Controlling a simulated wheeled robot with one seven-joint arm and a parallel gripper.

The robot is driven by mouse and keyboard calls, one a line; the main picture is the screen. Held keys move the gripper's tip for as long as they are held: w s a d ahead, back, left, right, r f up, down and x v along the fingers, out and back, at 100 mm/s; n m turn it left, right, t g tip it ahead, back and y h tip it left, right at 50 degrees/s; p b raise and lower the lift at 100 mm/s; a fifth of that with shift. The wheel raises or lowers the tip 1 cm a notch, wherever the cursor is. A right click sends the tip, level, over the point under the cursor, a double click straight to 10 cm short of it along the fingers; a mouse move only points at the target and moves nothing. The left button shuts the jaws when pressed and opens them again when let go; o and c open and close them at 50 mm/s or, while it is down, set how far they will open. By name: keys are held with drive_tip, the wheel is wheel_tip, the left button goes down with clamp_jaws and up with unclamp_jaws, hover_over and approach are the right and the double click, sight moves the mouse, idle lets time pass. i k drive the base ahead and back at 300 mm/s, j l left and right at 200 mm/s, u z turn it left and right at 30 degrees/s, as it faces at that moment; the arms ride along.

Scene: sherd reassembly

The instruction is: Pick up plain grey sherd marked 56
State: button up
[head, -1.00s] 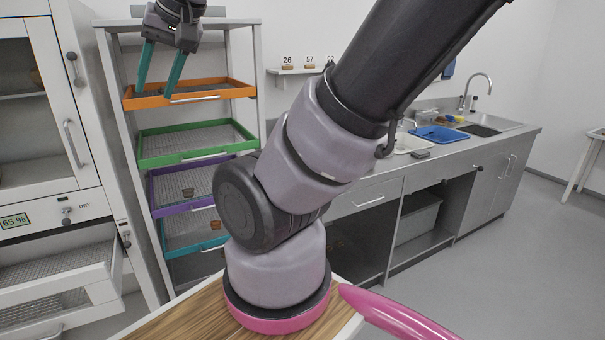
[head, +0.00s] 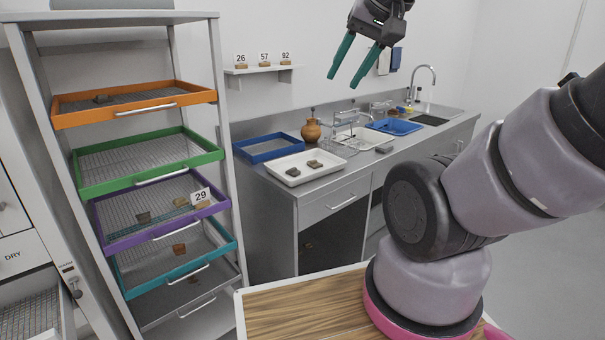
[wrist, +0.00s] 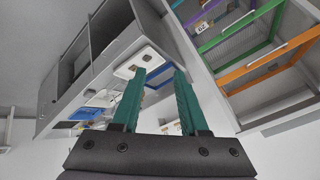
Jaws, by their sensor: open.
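My gripper (head: 348,82) is open and empty, raised in front of the wall above the counter. Its two green fingers also show in the wrist view (wrist: 160,75), with nothing between them. No mark 56 is readable on any sherd. A dark grey sherd (head: 103,99) lies in the orange tray (head: 190,97). Two small sherds, one greyish (head: 293,172) and one brownish (head: 314,163), lie in the white tray (head: 278,179) on the counter. A dark sherd (head: 143,217) and a tan one (head: 181,202) lie in the purple tray. I cannot tell which is 56.
A tag 29 (head: 201,197) stands in the purple tray. A brown jug (head: 311,131), blue tray (head: 240,149) and wire rack (head: 345,118) crowd the counter (head: 310,196). Tags 26, 57 and 92 stand on a wall shelf (head: 262,70). A wooden tabletop (head: 300,306) lies in front.

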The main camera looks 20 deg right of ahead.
sight(294, 171)
drive_tip(key=z, duration=0.15)
drive_tip(key=i+l+u, duration=0.4)
drive_tip(key=i+l, duration=0.6)
